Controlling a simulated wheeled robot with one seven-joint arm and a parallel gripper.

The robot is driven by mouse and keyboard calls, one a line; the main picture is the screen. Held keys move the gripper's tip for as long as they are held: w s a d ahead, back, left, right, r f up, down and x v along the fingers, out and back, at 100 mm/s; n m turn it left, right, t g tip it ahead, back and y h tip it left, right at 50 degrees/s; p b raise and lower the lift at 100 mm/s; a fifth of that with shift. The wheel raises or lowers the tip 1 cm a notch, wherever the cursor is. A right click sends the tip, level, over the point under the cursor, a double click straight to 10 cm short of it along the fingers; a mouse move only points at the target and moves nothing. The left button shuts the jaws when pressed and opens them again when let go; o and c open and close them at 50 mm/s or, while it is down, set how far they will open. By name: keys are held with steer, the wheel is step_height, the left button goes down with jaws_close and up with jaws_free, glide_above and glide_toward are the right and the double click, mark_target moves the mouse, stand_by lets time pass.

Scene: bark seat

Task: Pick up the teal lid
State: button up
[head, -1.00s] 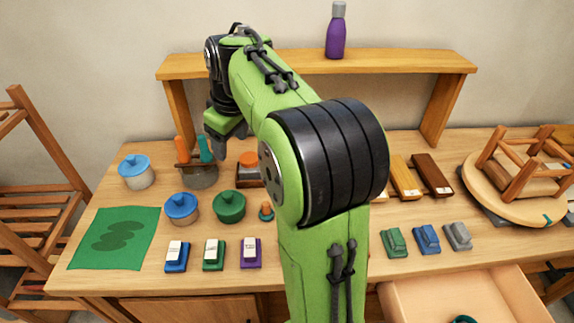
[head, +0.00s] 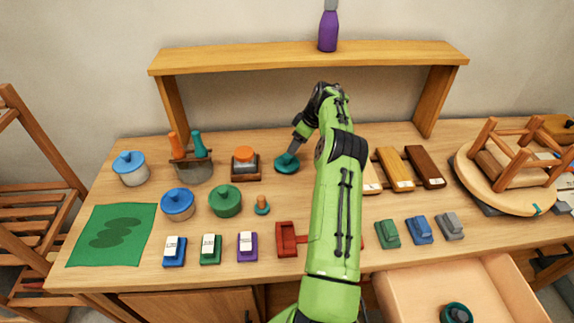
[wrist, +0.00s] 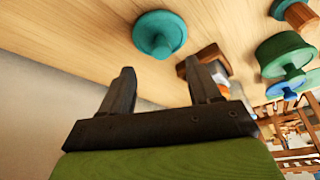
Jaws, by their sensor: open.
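My gripper (head: 293,149) is just above the lid in the head view, reaching down at a slant. In the wrist view my open gripper (wrist: 160,72) has dark fingers spread, and the lid is just beyond the gap between the tips. Nothing is held.
A shelf (head: 300,58) rises behind. An open drawer (head: 400,295) juts out at right.

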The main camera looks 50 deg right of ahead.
mark_target(289, 156)
steer(key=x, duration=0.7)
steer(key=shift+w+a+f, duration=0.1)
steer(key=shift+w+f, duration=0.1)
steer(key=c, duration=1.1)
